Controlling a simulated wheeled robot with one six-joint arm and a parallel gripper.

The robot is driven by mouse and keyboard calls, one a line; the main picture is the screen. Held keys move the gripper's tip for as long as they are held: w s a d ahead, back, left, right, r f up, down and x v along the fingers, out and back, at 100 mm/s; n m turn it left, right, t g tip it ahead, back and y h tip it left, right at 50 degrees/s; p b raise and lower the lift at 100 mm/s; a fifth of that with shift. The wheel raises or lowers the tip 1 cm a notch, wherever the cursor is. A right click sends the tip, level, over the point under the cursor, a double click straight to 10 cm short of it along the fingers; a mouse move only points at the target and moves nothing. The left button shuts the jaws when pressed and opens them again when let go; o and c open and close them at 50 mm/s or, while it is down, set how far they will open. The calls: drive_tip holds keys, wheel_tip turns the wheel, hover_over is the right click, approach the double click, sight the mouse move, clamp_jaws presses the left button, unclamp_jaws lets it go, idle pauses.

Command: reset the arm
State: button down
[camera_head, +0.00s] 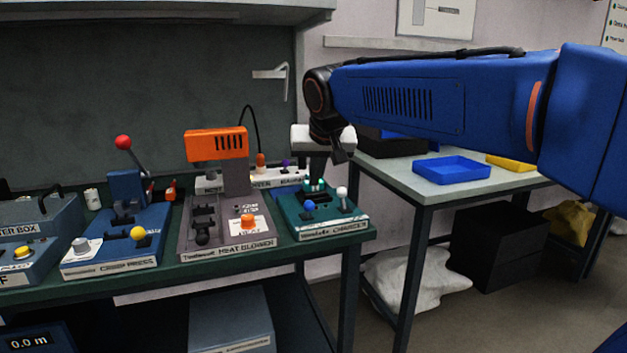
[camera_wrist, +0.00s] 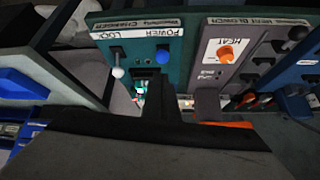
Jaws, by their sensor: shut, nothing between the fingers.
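My gripper (camera_head: 317,170) hangs fingers down from the end of my blue arm, over the back part of the teal changer station (camera_head: 335,222). It is shut and empty. In the wrist view its dark fingers (camera_wrist: 157,88) stand in front of the teal panel, and I cannot tell whether they touch the station. The station has a blue power knob (camera_head: 309,205) and a white-topped lock lever (camera_head: 342,192). My arm reaches in from the right edge.
Left of the changer are the heat blower (camera_head: 228,224) with its orange head and the crimp press (camera_head: 118,238) with a red-topped lever. On the right, a table (camera_head: 440,192) bears a blue tray (camera_head: 452,177) and a yellow tray (camera_head: 512,163).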

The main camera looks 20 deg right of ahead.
idle(0.4)
drive_tip(key=s+d+f+n+g, duration=0.1)
drive_tip(key=s+d+f, duration=0.1)
drive_tip(key=s+f, duration=0.9)
drive_tip(key=s+d+f+n+g, duration=0.1)
drive_tip(key=s+d+f, duration=0.1)
drive_tip(key=s+f, duration=0.9)
drive_tip(key=s, duration=0.6)
drive_tip(key=shift+d+f+y, duration=0.25)
drive_tip(key=shift+f+y, duration=0.05)
drive_tip(key=shift+y, duration=0.1)
drive_tip(key=shift+s, duration=0.1)
